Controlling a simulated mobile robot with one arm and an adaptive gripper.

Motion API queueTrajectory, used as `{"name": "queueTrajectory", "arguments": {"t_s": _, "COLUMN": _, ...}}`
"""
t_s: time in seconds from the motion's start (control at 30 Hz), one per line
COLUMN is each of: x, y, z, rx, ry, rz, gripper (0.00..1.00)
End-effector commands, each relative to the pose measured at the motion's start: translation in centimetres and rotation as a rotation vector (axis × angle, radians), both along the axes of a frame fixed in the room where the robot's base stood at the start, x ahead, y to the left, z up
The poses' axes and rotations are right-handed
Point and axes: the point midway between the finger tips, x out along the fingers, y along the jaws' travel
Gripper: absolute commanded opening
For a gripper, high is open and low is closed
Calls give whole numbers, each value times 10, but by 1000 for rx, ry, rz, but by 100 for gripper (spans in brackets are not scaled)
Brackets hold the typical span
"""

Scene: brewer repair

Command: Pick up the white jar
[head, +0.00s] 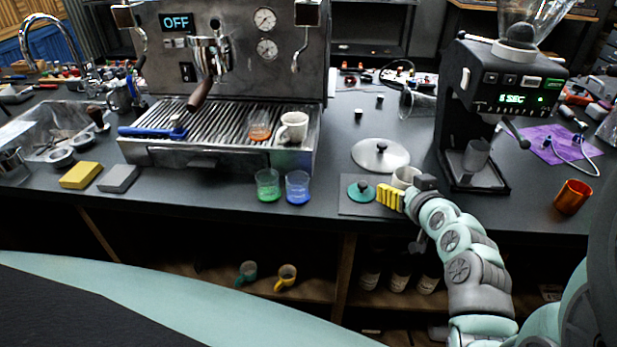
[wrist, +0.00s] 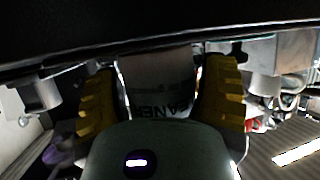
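The white jar (head: 404,176) stands on the counter by the coffee grinder, partly hidden behind my gripper in the head view. In the wrist view a pale jar (wrist: 160,95) with dark, partly legible lettering fills the space between my two yellow fingers. My gripper (head: 391,197) is at the jar, with one yellow finger showing on its near side. In the wrist view my gripper (wrist: 160,100) has a finger on each side of the jar, very close to its edges. Whether the fingers touch it is not clear. The jar's lower part is hidden by my gripper's body.
A teal lid-like disc (head: 361,191) lies left of my gripper on a grey mat (head: 349,209). A round metal lid (head: 380,154) lies behind. The grinder (head: 480,120) stands close right. Green (head: 267,186) and blue (head: 298,188) glasses stand left. An orange cup (head: 572,197) stands right.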

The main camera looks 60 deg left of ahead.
Motion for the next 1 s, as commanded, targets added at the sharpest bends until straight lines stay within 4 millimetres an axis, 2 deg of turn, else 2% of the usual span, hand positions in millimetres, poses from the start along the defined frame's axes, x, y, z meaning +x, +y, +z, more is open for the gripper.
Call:
{"name": "queueTrajectory", "arguments": {"t_s": 0.07, "x": 0, "y": 0, "z": 0, "rx": 0, "ry": 0, "rz": 1, "gripper": 62}}
{"name": "queueTrajectory", "arguments": {"t_s": 0.5, "x": 0, "y": 0, "z": 0, "rx": 0, "ry": 0, "rz": -1, "gripper": 17}}
{"name": "queueTrajectory", "arguments": {"t_s": 0.77, "x": 0, "y": 0, "z": 1, "rx": 1, "ry": 0, "rz": -1, "gripper": 17}}
{"name": "queueTrajectory", "arguments": {"t_s": 1.0, "x": 1, "y": 0, "z": 16, "rx": 5, "ry": -4, "rz": -1, "gripper": 17}}
